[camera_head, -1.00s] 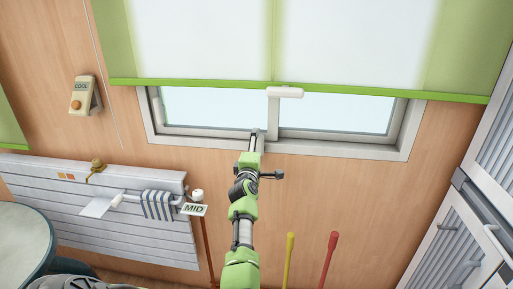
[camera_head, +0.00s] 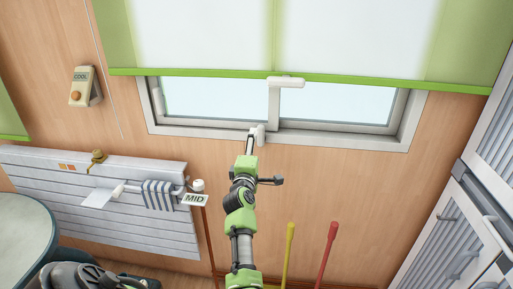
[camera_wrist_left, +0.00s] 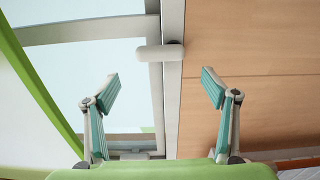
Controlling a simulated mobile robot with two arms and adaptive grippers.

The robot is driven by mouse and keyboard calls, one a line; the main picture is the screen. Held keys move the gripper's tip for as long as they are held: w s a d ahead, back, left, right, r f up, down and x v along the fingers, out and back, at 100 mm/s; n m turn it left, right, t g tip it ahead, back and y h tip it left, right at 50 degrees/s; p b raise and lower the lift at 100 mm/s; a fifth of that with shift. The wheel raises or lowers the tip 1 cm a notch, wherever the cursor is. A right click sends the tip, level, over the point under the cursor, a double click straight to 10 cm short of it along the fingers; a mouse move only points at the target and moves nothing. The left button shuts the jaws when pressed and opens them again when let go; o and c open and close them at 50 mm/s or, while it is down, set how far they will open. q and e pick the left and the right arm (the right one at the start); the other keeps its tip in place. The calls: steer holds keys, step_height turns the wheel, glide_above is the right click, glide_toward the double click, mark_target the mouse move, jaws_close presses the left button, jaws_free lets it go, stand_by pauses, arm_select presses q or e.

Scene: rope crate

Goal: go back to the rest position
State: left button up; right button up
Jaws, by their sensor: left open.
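My left gripper (camera_head: 252,143) is up at the lower edge of the window (camera_head: 345,140), its arm rising from the bottom of the head view. In the left wrist view its two fingers (camera_wrist_left: 160,92) are spread wide with nothing between them. The lower window frame runs behind the gap. A white handle (camera_wrist_left: 160,52) on that frame lies beyond the fingers, apart from them in that view; in the head view the handle (camera_head: 260,132) is just at the gripper's end. My right gripper is not recognisable in any view.
A green-edged blind (camera_head: 350,83) hangs over the window. A round table (camera_head: 25,225) is lower left. Yellow (camera_head: 289,255) and red (camera_head: 327,255) handles stand right of my arm; a cabinet (camera_head: 450,235) is far right.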

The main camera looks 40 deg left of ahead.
arm_select(q)
steer(key=d+f+m+g+h, duration=0.1)
steer(key=d+f+m+h, duration=0.2)
steer(key=f, duration=0.5)
steer(key=d+f+m+g+h, duration=0.1)
steer(key=d+f+m, duration=0.2)
steer(key=d+f, duration=0.4)
steer(key=d+f+m+h, duration=0.1)
steer(key=d+f+m, duration=0.2)
steer(key=f, duration=0.6)
steer(key=s+d+f+m+g+h, duration=0.2)
steer(key=s+d+f+m, duration=0.3)
steer(key=f, duration=0.5)
steer(key=s+d+f+m+g+h, duration=0.15)
steer(key=s+d+f, duration=0.25)
steer(key=s+f, duration=0.45)
steer(key=s+d+f+m+g+b, duration=0.1)
steer(key=s+d+f+m+g, duration=0.15)
steer(key=s+f, duration=0.6)
steer(key=s+d+f+m+g, duration=0.2)
steer(key=s+d+f+m, duration=0.15)
steer(key=s+f, duration=0.55)
steer(key=s+f+m+g, duration=0.2)
steer(key=s+f, duration=0.1)
steer(key=s, duration=1)
steer(key=s+f+m+g, duration=0.2)
steer(key=s+f+m, duration=0.1)
steer(key=s, duration=1)
steer(key=shift+s+m+h, duration=0.15)
steer(key=shift+m+h, duration=0.2)
